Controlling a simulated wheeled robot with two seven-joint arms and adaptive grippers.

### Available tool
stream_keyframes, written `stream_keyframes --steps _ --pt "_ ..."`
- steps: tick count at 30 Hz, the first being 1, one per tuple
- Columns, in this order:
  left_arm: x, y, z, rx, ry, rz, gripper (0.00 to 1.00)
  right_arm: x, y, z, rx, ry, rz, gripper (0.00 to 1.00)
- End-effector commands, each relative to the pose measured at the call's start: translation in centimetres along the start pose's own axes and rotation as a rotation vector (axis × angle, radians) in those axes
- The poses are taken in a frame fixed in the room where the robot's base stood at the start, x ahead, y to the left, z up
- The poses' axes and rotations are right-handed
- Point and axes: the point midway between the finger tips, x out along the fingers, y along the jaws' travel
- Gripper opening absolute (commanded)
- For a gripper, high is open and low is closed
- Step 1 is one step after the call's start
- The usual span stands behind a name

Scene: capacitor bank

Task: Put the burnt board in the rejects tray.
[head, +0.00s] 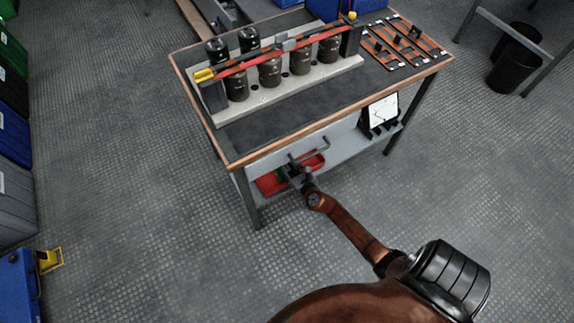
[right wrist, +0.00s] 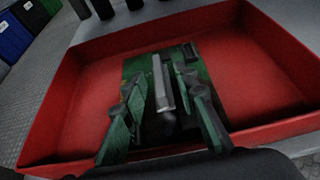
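The red tray (head: 268,184) sits on the lower shelf under the bench. It fills most of the right wrist view (right wrist: 265,75). A green board (right wrist: 138,66) with dark parts and a raised grey bar lies in the tray, apparently on its floor. Whether it is burnt is hard to tell. My right gripper (head: 297,174) reaches in under the bench top, over the tray. In the right wrist view its fingers (right wrist: 160,92) stand apart on either side of the grey bar, with visible gaps. They hide part of the board. My left gripper is not in view.
The bench top (head: 300,108) overhangs the shelf and carries a capacitor bank (head: 285,65) and several orange-and-black pieces (head: 405,40). A white-faced panel (head: 381,112) stands on the shelf to the right. A bench leg (head: 247,200) is left of the tray. The front floor is clear.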

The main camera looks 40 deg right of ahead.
Motion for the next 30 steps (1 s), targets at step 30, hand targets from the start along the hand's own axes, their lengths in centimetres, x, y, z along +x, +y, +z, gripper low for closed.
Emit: stream_keyframes --steps 30 --pt "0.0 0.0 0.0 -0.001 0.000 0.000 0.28 -11.9 0.0 -0.1 -0.001 0.002 0.000 0.27"
